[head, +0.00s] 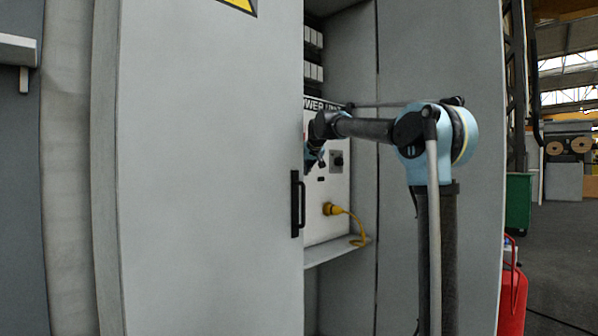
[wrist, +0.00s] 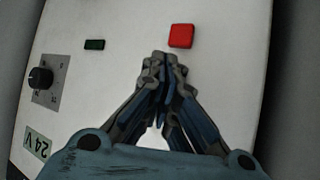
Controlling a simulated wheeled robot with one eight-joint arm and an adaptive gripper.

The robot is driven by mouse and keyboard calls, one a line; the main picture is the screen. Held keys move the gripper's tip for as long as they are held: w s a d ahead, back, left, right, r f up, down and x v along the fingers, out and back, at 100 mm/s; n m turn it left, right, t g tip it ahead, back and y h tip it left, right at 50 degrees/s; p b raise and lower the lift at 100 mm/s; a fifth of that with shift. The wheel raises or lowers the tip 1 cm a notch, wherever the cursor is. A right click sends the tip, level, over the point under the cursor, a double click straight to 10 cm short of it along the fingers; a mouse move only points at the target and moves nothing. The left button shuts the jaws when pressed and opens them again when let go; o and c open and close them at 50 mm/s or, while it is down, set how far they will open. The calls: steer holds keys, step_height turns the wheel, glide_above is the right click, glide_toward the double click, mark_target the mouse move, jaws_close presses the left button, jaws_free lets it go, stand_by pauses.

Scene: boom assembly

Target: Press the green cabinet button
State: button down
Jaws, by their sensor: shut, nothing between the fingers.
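The white panel of the power unit (head: 338,195) stands inside the open grey cabinet. In the wrist view, a small dark green rectangle (wrist: 94,44) sits on the panel at upper left; I cannot tell if it is a button or a display. A square red button (wrist: 181,36) is at top centre, just beyond my fingertips. My gripper (wrist: 163,62) is shut and empty, pointing at the panel close to the red button; contact cannot be told. No other green button shows; my fingers hide part of the panel. In the head view, my gripper (head: 313,158) is partly behind the cabinet door.
The grey cabinet door (head: 210,170) with a black handle (head: 297,204) stands left of my arm. A black knob (wrist: 40,77) and a 24 V label (wrist: 38,143) are on the panel. A yellow plug (head: 331,209) with cable sticks out lower down. A red canister (head: 513,295) stands at right.

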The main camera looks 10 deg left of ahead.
steer(key=shift+a, duration=0.1)
steer(key=shift+w+a, duration=0.2)
steer(key=shift+a, duration=0.05)
steer(key=shift+w+a, duration=0.3)
steer(key=shift+a, duration=0.05)
stand_by(1.1)
steer(key=shift+s, duration=0.1)
steer(key=shift+s+d, duration=0.5)
steer(key=shift+d, duration=0.2)
stand_by(0.3)
steer(key=s+d, duration=0.1)
steer(key=d, duration=0.1)
steer(key=s+d, duration=0.2)
stand_by(0.4)
stand_by(0.6)
